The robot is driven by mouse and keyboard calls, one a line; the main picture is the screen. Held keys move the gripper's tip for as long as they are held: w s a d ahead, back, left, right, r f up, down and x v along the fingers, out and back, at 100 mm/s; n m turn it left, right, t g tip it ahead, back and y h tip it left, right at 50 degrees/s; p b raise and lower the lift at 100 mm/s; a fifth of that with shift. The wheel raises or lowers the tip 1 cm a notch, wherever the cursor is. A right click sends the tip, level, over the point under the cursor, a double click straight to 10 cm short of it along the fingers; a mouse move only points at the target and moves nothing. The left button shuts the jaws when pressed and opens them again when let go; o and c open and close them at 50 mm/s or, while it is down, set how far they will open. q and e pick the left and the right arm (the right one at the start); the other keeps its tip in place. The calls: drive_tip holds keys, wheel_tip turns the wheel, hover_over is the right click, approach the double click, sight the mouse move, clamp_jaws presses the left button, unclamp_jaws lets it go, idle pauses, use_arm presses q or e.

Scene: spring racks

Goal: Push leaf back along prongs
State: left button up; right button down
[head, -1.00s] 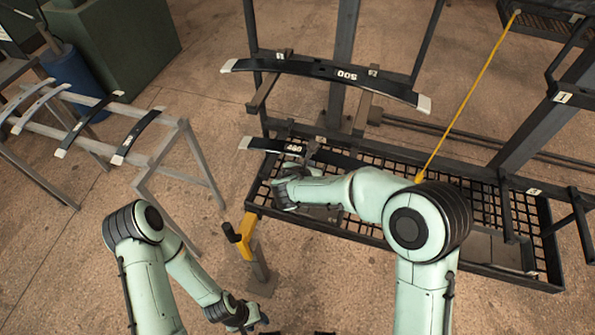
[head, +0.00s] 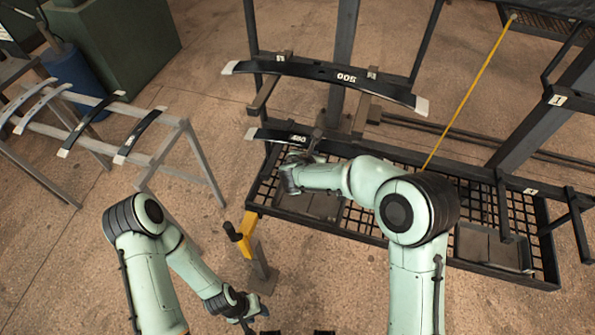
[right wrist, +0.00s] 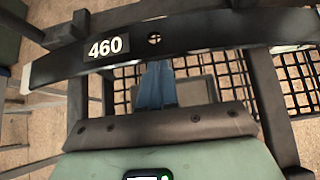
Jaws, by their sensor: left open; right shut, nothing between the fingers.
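The black leaf marked 460 (head: 275,135) lies across the rack's lower prongs in the head view, its white left tip showing and its right part hidden behind my right arm. In the right wrist view the leaf (right wrist: 200,41) spans the frame, with its label left of a round centre hole. My right gripper (right wrist: 155,72) is shut and empty, its blue fingertips up against the leaf's near edge at the middle; whether they touch cannot be told. It also shows in the head view (head: 314,150), partly hidden. My left gripper (head: 248,326) is open at the bottom edge, away from the rack.
A leaf marked 500 (head: 325,74) rests on the upper prongs. A mesh tray (head: 365,222) lies below. A yellow post with a dark handle (head: 246,238) stands at the tray's left corner. A grey stand (head: 178,140) with several leaves is at left.

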use_arm(q)
drive_tip(key=s+f+b, duration=0.2)
drive_tip(key=f, duration=0.1)
drive_tip(key=shift+s+f+b, duration=0.15)
drive_tip(key=shift+b, duration=0.25)
use_arm(e)
drive_tip(key=s, duration=0.2)
drive_tip(key=s+a, duration=0.1)
drive_tip(key=s, duration=0.2)
drive_tip(key=shift+s+a, duration=0.35)
drive_tip(key=shift+a, duration=0.05)
use_arm(q)
drive_tip(key=shift+s, duration=0.15)
